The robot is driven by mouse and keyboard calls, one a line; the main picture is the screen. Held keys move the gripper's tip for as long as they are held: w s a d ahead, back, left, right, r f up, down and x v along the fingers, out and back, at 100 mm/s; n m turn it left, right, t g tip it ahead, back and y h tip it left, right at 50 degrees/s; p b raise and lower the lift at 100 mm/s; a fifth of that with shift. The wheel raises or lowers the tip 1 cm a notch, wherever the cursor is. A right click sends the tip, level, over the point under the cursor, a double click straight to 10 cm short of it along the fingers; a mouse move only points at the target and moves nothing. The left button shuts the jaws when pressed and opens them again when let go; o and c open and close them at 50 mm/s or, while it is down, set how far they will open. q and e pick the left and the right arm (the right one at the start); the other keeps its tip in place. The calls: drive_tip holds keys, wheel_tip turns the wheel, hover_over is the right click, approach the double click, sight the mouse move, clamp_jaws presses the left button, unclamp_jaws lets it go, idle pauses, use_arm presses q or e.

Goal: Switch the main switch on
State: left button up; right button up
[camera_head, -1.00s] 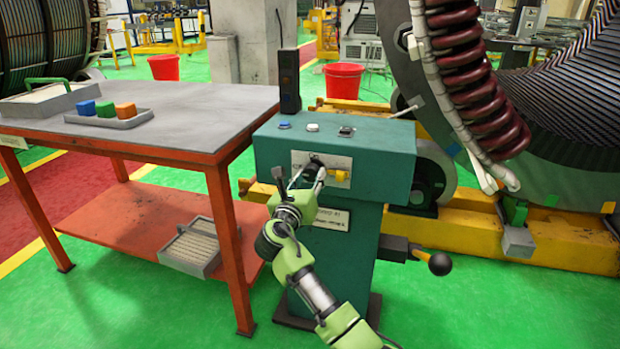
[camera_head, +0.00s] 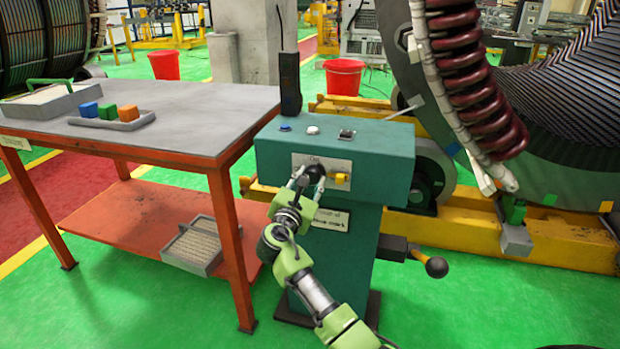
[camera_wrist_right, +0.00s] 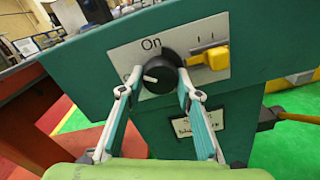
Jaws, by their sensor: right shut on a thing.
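The main switch is a black round knob (camera_wrist_right: 160,72) on the light plate on the front of the green control console (camera_head: 385,150). "On" is printed above the knob, and a partly hidden label starting with "O" is at its left. The knob's white mark points left, toward that partly hidden label. My right gripper (camera_wrist_right: 160,78) is shut on the knob, one finger on each side. In the head view the right gripper (camera_head: 308,178) covers part of the knob. My left gripper is not in view.
A yellow lever (camera_wrist_right: 210,57) sits close to the right of the knob. A black-knobbed handle (camera_head: 437,267) sticks out from the console's right side. The orange-legged table (camera_head: 200,110) stands close at the left. Green floor is free in front.

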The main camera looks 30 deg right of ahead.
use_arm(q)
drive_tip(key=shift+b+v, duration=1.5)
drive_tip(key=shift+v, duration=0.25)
use_arm(e)
drive_tip(key=shift+a+m, duration=0.15)
drive_tip(key=shift+m, duration=5.35)
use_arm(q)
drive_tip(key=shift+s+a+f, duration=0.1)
use_arm(e)
drive_tip(key=o, duration=1.1)
drive_tip(key=shift+r, duration=0.1)
drive_tip(key=v, duration=1.2)
drive_tip(key=shift+w, duration=0.1)
